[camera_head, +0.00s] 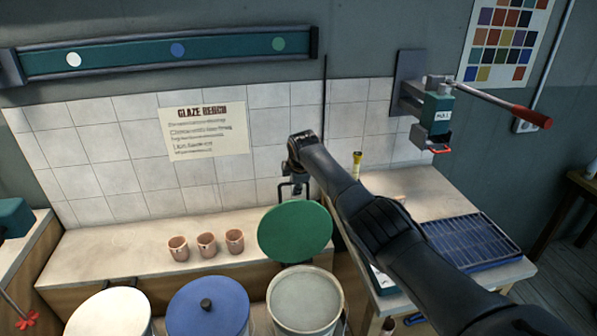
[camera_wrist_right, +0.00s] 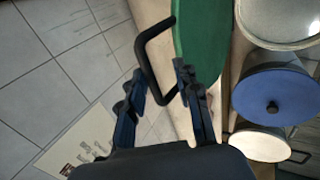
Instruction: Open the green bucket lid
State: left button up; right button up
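The green lid (camera_head: 296,231) stands tilted up behind its bucket (camera_head: 304,302), whose round mouth shows uncovered with a pale surface inside. In the right wrist view the green lid (camera_wrist_right: 203,40) is partly cut off by the top edge, and its black loop handle (camera_wrist_right: 153,62) sticks out toward my gripper. My right gripper (camera_wrist_right: 160,80) has its fingers spread, with part of the handle between them and no clear grip on it. In the head view my right gripper (camera_head: 293,183) is above the lid's upper edge, small and dark. My left gripper is out of view.
A blue-lidded bucket (camera_head: 208,308) and a white-lidded bucket (camera_head: 110,314) stand left of the open bucket. Several clay cups (camera_head: 206,244) sit on the bench behind. A lever press (camera_head: 440,108) is on the wall at right, above a side table with a blue tray (camera_head: 472,240).

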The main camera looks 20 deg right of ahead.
jog(key=v, duration=1.1)
jog(key=shift+s, duration=0.1)
